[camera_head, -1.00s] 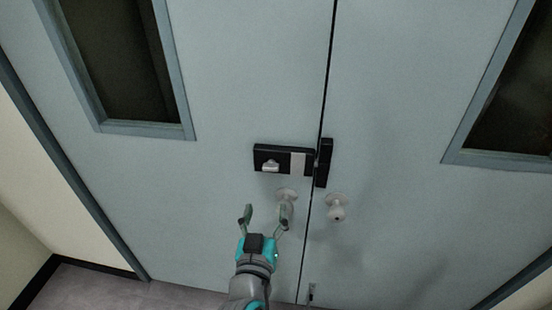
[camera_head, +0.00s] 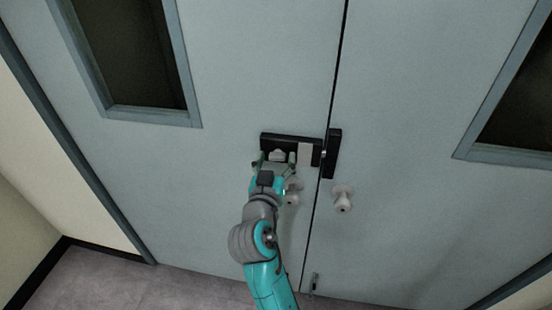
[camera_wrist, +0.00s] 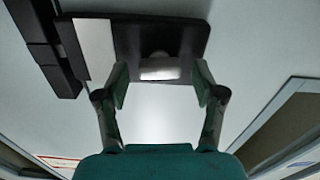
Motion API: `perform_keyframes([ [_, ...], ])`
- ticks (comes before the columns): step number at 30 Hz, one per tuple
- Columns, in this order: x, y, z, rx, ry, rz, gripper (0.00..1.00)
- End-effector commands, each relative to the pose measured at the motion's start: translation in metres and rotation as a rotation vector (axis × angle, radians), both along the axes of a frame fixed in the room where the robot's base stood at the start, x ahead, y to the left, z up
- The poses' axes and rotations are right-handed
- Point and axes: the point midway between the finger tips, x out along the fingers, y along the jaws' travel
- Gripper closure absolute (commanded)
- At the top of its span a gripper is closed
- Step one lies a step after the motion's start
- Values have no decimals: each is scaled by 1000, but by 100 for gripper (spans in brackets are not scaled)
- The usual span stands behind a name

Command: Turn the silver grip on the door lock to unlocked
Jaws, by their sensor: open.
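The door lock is a black box (camera_head: 284,140) with a pale plate, mounted on the left door near the seam. Its silver grip (camera_head: 278,154) sits on the left part of the box. In the wrist view the silver grip (camera_wrist: 159,69) lies crosswise, just ahead of and between my fingertips. My gripper (camera_head: 274,163) is open, with one finger on each side of the grip. In the wrist view my gripper (camera_wrist: 160,80) shows clear gaps beside the grip; contact is not visible.
A black strike piece (camera_head: 333,153) is on the right door across the seam. A round knob (camera_head: 343,198) sits on the right door, and another knob (camera_head: 293,190) is beside my gripper on the left door. A dark window (camera_head: 130,55) is at upper left.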

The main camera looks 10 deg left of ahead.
Motion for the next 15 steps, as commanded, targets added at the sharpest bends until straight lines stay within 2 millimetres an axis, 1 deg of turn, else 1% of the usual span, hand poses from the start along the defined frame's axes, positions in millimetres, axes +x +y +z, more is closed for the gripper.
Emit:
perform_keyframes([
  [3, 4, 0, 1, 1, -1, 0, 31],
  [10, 5, 0, 1, 1, -1, 0, 31],
  [11, 5, 0, 1, 1, -1, 0, 34],
  [12, 5, 0, 0, 1, -1, 0, 44],
  [14, 5, 0, 0, 1, -1, 0, 59],
  [15, 5, 0, 0, 1, -1, 0, 69],
])
